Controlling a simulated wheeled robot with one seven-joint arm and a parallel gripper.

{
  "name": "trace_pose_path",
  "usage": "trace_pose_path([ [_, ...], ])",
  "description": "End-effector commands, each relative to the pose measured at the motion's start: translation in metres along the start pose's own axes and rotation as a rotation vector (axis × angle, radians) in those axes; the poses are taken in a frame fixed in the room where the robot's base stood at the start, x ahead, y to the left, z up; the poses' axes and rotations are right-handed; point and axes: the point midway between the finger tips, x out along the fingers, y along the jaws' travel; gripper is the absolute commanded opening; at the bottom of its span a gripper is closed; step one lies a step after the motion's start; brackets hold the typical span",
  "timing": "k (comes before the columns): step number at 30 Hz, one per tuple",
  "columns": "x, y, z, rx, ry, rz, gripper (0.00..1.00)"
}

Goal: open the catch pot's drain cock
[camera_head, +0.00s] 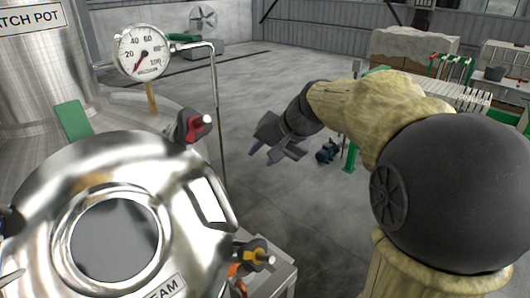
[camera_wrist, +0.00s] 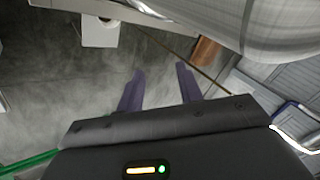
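The steel vessel labelled CATCH POT (camera_head: 38,75) stands at the upper left of the head view, cut off by the frame. I cannot pick out its drain cock for certain. A red-handled fitting (camera_head: 192,124) sits behind the shiny domed lid, and an orange-and-black fitting (camera_head: 256,257) is at the lid's lower right. My gripper (camera_head: 263,158) hangs over open floor to the right of the lid, apart from the vessels. In the wrist view my gripper (camera_wrist: 159,70) has its two purple fingers spread, with nothing between them.
A round dial gauge (camera_head: 143,52) and a thin upright pipe (camera_head: 217,120) stand between the vessels and my arm. The domed steel lid (camera_head: 150,160) fills the lower left. A large steel cylinder (camera_wrist: 285,30) crosses the wrist view's upper right. The floor (camera_head: 290,215) below my gripper is clear.

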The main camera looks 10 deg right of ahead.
Motion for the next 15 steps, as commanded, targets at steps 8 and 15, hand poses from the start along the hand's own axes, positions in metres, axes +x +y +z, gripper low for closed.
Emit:
trace_pose_path([
  [8, 0.016, 0.021, 0.02, -0.02, -0.024, 0.068, 0.0],
  [15, 0.057, 0.097, 0.099, -0.161, -0.108, 0.298, 0.0],
])
